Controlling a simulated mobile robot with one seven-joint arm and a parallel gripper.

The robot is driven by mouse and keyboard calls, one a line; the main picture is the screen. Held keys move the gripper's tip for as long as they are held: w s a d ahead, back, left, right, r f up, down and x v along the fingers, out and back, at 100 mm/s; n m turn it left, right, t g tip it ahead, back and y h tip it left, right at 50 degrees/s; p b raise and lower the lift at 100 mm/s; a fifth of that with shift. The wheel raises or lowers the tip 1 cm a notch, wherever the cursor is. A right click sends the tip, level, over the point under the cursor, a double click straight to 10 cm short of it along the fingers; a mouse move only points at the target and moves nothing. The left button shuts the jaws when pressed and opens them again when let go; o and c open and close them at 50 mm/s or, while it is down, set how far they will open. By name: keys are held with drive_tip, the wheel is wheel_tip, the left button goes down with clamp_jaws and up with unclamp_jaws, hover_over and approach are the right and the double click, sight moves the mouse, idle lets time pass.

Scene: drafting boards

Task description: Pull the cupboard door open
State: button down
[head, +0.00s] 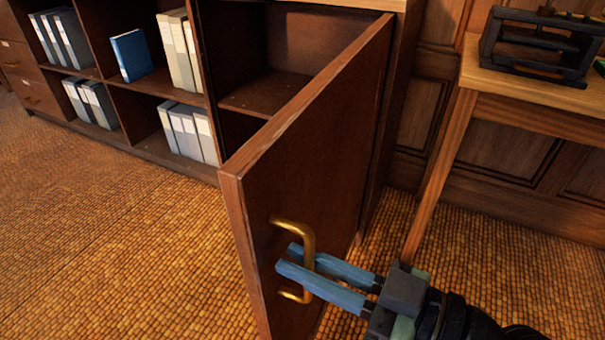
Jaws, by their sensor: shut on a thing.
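The brown wooden cupboard door (320,150) stands wide open, swung out from its hinge side at the right of the cupboard (400,100). A curved brass handle (308,238) is on the door's outer face, near its free edge. My gripper (286,258) reaches in from the lower right. Its two blue fingers are closed around the upright bar of the handle, one on each side, with the tips reaching past it. The compartment (262,92) behind the door shows a shelf and looks empty where visible. The door hides part of it.
Open shelves to the left hold grey binders (92,103), cream binders (178,50) and a blue book (131,55). A wooden table (535,88) with a dark frame (535,45) on it stands at the right. The woven floor (130,240) left of the door is clear.

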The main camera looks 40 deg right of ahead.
drive_tip(key=c, duration=0.9)
unclamp_jaws()
drive_tip(key=shift+p+v, duration=2.15)
drive_tip(key=shift+v, duration=4.35)
